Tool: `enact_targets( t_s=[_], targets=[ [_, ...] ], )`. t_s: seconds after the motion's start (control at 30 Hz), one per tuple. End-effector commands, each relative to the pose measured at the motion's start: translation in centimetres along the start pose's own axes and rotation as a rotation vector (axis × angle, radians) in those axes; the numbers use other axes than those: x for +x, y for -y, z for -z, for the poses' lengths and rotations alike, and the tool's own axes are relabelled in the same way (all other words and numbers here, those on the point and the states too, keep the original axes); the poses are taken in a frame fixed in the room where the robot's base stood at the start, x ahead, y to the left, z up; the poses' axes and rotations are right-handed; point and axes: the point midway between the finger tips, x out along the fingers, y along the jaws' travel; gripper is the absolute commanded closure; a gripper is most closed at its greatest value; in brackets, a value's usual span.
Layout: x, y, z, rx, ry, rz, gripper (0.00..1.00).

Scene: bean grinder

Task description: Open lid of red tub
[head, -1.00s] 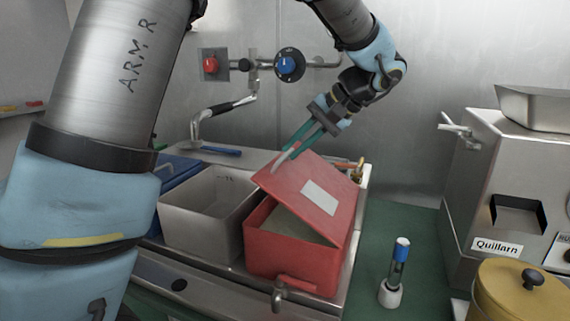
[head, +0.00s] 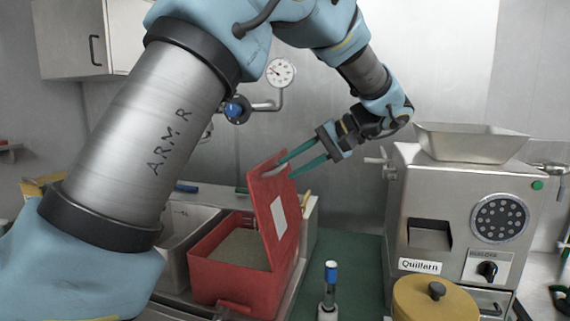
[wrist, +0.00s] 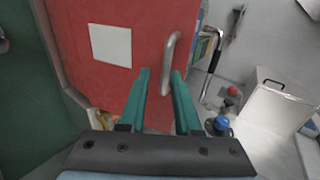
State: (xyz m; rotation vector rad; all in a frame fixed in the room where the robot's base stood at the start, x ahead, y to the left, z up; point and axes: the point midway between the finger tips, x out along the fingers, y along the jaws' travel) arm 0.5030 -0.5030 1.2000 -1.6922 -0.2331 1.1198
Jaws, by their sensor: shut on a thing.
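The red tub (head: 232,281) stands at the left of the head view, and its grey inside is uncovered. Its red lid (head: 268,205) stands steeply raised on the tub's right side, with a white label on it. The lid fills much of the wrist view (wrist: 75,20). A metal bar handle (wrist: 170,62) sits near the lid's edge. My gripper (head: 287,168) is at the lid's upper edge, with its green fingers (wrist: 158,75) closed around the lower end of the handle. The exact contact is partly hidden.
A grey open tub (head: 190,218) stands left of the red one. A steel grinder (head: 428,205) and a yellow lidded pot (head: 436,302) are at the right. A gauge and pipes are on the back wall.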

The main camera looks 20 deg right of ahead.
Motion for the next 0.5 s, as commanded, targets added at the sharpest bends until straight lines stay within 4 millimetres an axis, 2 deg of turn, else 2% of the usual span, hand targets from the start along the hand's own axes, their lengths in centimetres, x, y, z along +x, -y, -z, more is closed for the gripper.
enact_targets(
  t_s=[0.03,0.5],
  targets=[
    [0.30,-1.95,-0.31,0.024,0.011,-0.016,1.00],
    [-0.15,-2.57,-0.34,0.023,0.013,-0.016,1.00]
  ],
)
